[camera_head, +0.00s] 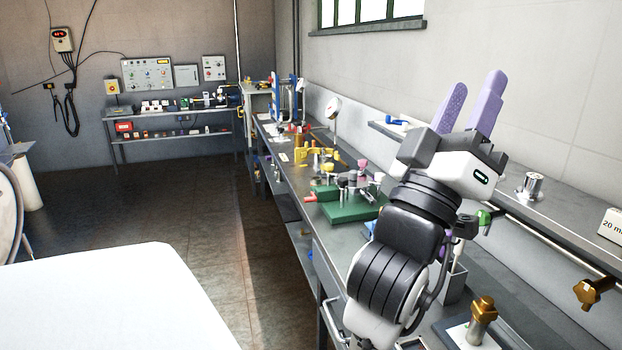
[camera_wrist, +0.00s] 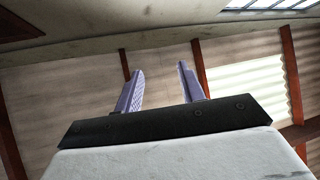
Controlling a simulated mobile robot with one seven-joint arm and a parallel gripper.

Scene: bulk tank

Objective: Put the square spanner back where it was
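My gripper (camera_head: 472,105) is raised above the right side of the long workbench in the head view, with its two purple fingers pointing up. The fingers are spread apart with nothing between them. In the wrist view my gripper (camera_wrist: 160,82) is also open and empty, against the roof and upper wall. I cannot make out the square spanner in either view. A brass square-topped fitting on a steel post (camera_head: 482,318) stands on a white plate at the bottom right of the head view. My arm hides part of the bench.
The long bench (camera_head: 318,222) runs along the right wall, with a green block (camera_head: 350,208) and yellow parts (camera_head: 318,155). A shelf above it holds a steel fitting (camera_head: 530,187), a blue item (camera_head: 397,121) and a white sign (camera_head: 612,224). The floor left of the bench is clear.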

